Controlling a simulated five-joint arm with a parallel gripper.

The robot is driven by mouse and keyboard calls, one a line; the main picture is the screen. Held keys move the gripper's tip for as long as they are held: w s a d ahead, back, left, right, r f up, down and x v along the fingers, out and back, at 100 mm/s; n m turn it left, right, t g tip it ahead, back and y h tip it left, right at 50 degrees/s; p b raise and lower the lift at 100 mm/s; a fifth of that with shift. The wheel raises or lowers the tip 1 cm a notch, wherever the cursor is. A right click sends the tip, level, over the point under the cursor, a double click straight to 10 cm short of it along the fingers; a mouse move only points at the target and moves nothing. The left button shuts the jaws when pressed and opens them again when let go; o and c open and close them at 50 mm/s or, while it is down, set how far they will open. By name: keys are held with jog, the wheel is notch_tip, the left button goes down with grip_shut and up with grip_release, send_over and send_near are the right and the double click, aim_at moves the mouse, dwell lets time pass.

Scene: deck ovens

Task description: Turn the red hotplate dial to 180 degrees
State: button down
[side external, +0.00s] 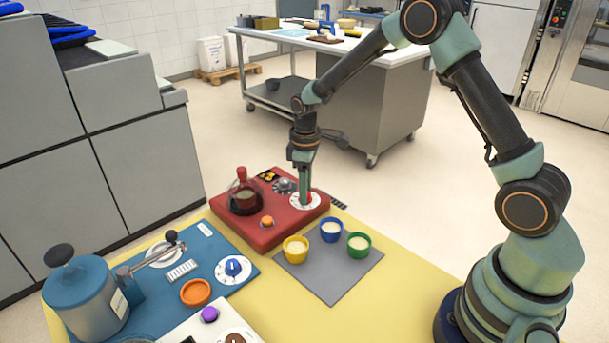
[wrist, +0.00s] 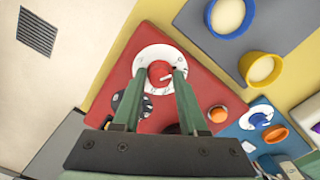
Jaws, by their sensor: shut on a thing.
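The red hotplate unit (side external: 265,233) stands on the yellow table. Its red dial (wrist: 160,74) sits in a white scale ring (wrist: 158,55) near the unit's corner. My gripper (side external: 305,192) reaches down onto the dial from above. In the wrist view, the fingers of my gripper (wrist: 161,72) stand on either side of the red knob, shut on it. In the side view the fingers hide most of the knob, and a bit of red shows beside them. The scale numbers are too small to read, so I cannot tell the dial's setting.
Yellow (side external: 295,250), blue (side external: 331,231) and green (side external: 358,245) cups stand on a grey mat (side external: 328,285). A blue unit (side external: 215,250) lies to the left.

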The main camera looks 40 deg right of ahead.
jog(key=m, duration=0.5)
jog(key=shift+m, duration=0.3)
jog(key=m, duration=0.5)
jog(key=shift+m, duration=0.4)
jog(key=shift+c, duration=2.2)
grip_release()
notch_tip(320, 180, up, 12)
jog(key=shift+r, duration=0.1)
